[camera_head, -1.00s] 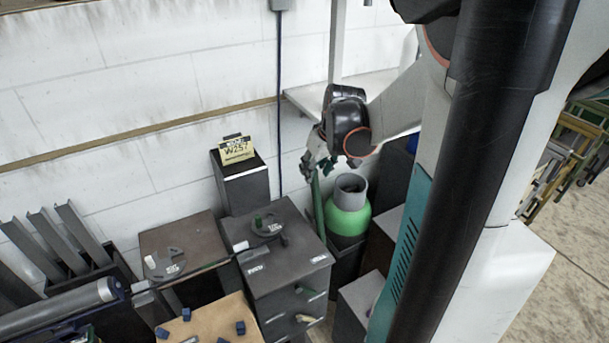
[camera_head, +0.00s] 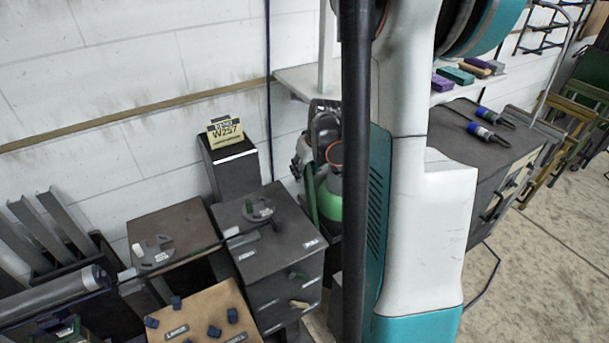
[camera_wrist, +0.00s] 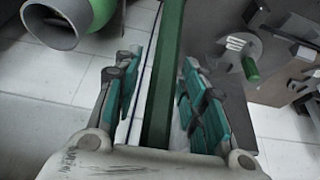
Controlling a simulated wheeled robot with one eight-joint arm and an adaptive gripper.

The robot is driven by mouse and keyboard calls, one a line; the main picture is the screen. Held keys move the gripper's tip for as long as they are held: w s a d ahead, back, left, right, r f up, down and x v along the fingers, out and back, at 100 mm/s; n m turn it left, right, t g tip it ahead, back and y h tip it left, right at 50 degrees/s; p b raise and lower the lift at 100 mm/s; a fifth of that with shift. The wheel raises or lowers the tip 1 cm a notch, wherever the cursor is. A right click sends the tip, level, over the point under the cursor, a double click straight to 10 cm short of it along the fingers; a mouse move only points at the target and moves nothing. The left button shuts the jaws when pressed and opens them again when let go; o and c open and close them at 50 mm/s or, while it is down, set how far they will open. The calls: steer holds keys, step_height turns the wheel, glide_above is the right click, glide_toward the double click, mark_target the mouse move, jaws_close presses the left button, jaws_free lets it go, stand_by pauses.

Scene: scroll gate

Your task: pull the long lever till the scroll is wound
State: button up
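A long green lever (camera_head: 310,196) stands upright beside a grey box, partly hidden by my arm in the head view. In the wrist view the green lever (camera_wrist: 164,80) runs between the two fingers of my gripper (camera_wrist: 163,62). The fingers are apart, with a gap visible on at least the left side of the lever, so they look open around it. In the head view my gripper (camera_head: 304,165) is at the lever's upper part, small and partly covered. A grey roll (camera_head: 48,296) lies at the lower left; I cannot tell whether it is the scroll.
A grey box (camera_head: 268,245) with a dial and handles stands left of the lever. A green cylinder (camera_head: 329,205) with a grey collar is close on its right. A black pedestal (camera_head: 232,175) bears a yellow sign. A dark cabinet (camera_head: 470,150) with tools stands at right.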

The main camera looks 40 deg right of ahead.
steer(key=shift+x, duration=0.75)
steer(key=shift+c, duration=0.5)
jaws_close()
